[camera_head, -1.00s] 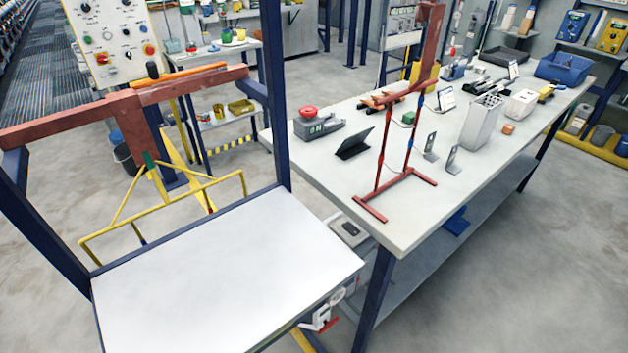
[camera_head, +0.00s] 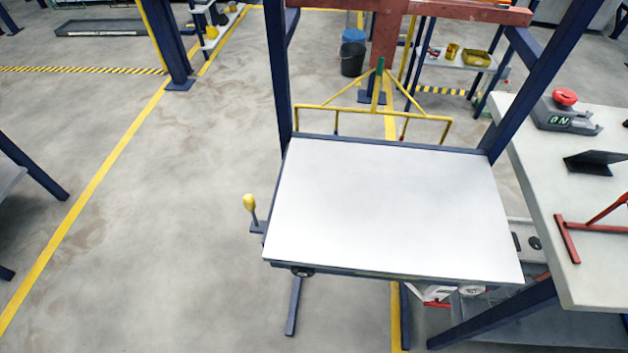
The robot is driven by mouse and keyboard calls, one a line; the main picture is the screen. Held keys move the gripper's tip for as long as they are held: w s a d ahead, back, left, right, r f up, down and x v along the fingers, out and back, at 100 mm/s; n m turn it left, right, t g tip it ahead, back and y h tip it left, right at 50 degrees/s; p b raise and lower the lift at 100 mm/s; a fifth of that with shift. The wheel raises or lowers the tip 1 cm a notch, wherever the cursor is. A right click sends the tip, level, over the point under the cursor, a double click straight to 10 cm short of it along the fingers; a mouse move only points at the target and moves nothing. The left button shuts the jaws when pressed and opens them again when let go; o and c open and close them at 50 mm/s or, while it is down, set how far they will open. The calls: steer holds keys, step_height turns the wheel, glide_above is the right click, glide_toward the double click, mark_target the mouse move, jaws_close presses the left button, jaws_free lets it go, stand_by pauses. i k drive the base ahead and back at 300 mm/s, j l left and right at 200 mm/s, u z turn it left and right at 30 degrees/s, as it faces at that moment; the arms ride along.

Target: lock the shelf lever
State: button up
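A lever with a yellow knob (camera_head: 249,203) stands at the left side of the white shelf (camera_head: 388,213), on a small dark blue bracket. The lever points up, with a slight tilt. The shelf is a flat white panel in a dark blue frame, and its top is bare. A dark round part (camera_head: 302,271) sits under its front edge at the left. I cannot tell from this view whether the lever is locked. My gripper is not in view.
A worktable (camera_head: 585,250) stands close at the right, with a red-button device (camera_head: 565,110) and a red stand (camera_head: 570,238) on it. A yellow frame (camera_head: 375,110) rises behind the shelf. The floor (camera_head: 170,230) left of the shelf is clear.

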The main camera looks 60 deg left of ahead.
mark_target(250, 205)
steer(key=u, duration=1.65)
steer(key=i+j+u, duration=0.1)
steer(key=j+u, duration=0.15)
steer(key=j, duration=0.25)
steer(key=i+j+u, duration=0.1)
steer(key=j+u, duration=0.15)
steer(key=j, duration=0.25)
